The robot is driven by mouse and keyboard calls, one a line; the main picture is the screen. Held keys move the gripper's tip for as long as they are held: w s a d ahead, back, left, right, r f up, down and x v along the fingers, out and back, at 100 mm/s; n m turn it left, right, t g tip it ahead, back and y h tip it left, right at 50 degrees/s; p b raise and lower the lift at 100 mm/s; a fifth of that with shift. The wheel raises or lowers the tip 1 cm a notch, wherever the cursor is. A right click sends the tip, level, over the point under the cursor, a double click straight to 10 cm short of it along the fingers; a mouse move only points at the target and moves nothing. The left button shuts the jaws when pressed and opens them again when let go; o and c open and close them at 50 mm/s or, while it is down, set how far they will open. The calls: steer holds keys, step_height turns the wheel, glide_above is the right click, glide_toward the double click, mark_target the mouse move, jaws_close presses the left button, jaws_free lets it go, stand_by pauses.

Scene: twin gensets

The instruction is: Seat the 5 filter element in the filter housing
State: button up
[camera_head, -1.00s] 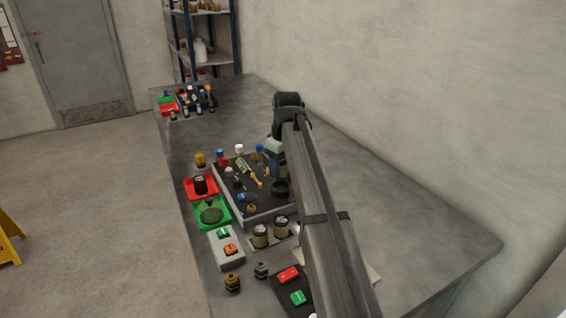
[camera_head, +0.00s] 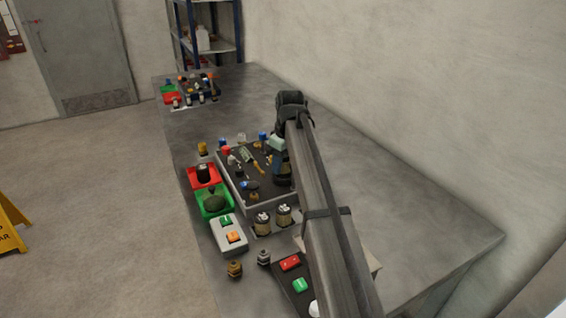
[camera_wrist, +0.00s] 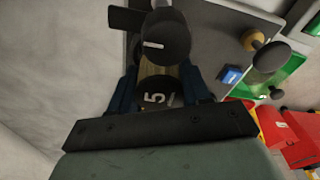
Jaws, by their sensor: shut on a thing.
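In the wrist view, my gripper (camera_wrist: 160,92) has its dark blue fingers shut on the 5 filter element (camera_wrist: 155,94), which has a black cap marked with a white 5 and a tan body. A dark round part with a white line (camera_wrist: 163,38) stands just beyond the element and overlaps it in the picture. I cannot tell whether they touch. In the head view, my gripper (camera_head: 281,168) is low at the right edge of the dark panel (camera_head: 266,202), partly hidden by my arm. I cannot make out the filter housing for certain, nor whether the element is inside it.
Several small knobs and fittings stand on the panel. A red tray (camera_head: 190,178) and a green tray (camera_head: 203,213) lie left of it. Two tan-bodied cylinders (camera_head: 273,220) stand in front. The bench right of my arm is clear up to the wall.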

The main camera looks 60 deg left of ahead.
steer(key=shift+f, duration=0.75)
stand_by(1.4)
steer(key=o, duration=0.9)
steer(key=shift+o, duration=1.1)
steer(key=shift+s+d+f, duration=0.1)
steer(key=shift+o, duration=1)
steer(key=shift+s, duration=0.1)
steer(key=shift+w+r, duration=0.2)
steer(key=shift+r, duration=3.4)
